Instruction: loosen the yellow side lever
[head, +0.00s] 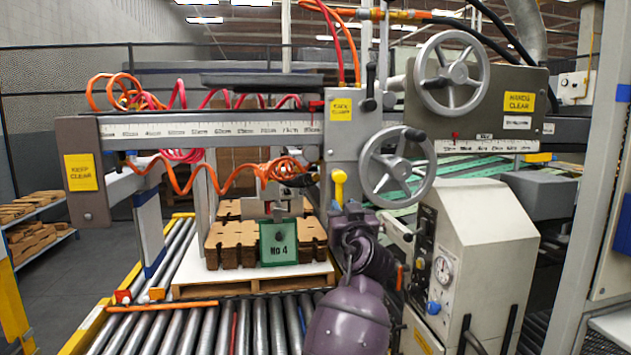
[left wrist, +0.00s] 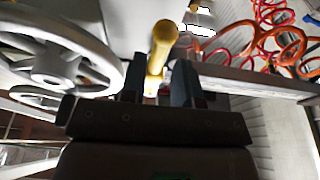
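The yellow side lever (head: 339,178) sticks up on the grey carriage block, below the block's yellow label and left of the lower handwheel. My left gripper (head: 347,208), on its purple arm, is just below and in front of the lever. In the left wrist view the lever (left wrist: 162,40) stands between the two dark fingers of my left gripper (left wrist: 158,82). The fingers look apart, with narrow gaps beside the lever's shaft. The lever's lower end is hidden by the gripper. My right gripper is in neither view.
The lower handwheel (head: 396,166) is close right of the lever, and a larger handwheel (head: 452,73) is above. Orange coiled hoses (head: 230,180) hang to the left. Cardboard blanks (head: 228,243) and a green "No 4" plate (head: 278,243) sit on a pallet over rollers.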

